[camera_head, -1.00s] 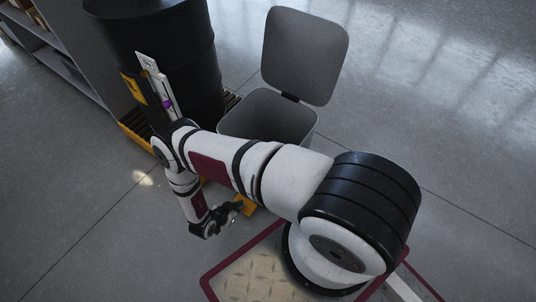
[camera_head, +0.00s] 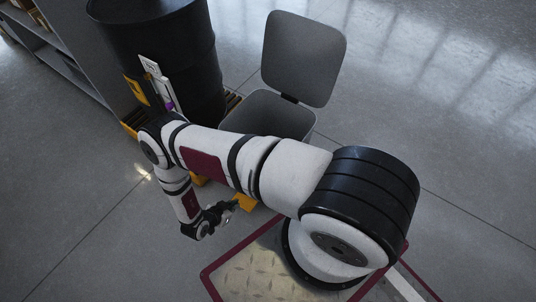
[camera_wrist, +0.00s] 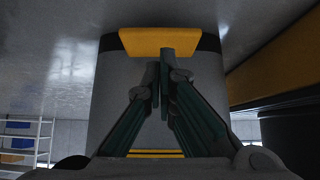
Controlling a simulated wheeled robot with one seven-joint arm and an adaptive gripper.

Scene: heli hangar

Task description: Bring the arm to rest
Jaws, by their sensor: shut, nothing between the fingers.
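My arm reaches from lower right to upper left in the head view, with its elbow bent and the forearm hanging down. My gripper (camera_head: 232,205) is at the forearm's end, near the yellow piece (camera_head: 245,202) at the foot of the grey bin (camera_head: 265,108). In the wrist view my gripper (camera_wrist: 160,62) shows its dark fingers close together, with nothing held between them. A grey body with a yellow piece (camera_wrist: 155,40) fills the middle behind the fingers. From these views I cannot tell whether the fingertips touch it.
The bin's lid (camera_head: 305,58) stands open. A black drum (camera_head: 165,45) stands beside the bin on a yellow-edged base (camera_head: 130,122). Grey shelving (camera_head: 70,60) is at the upper left. Floor at left and right is clear.

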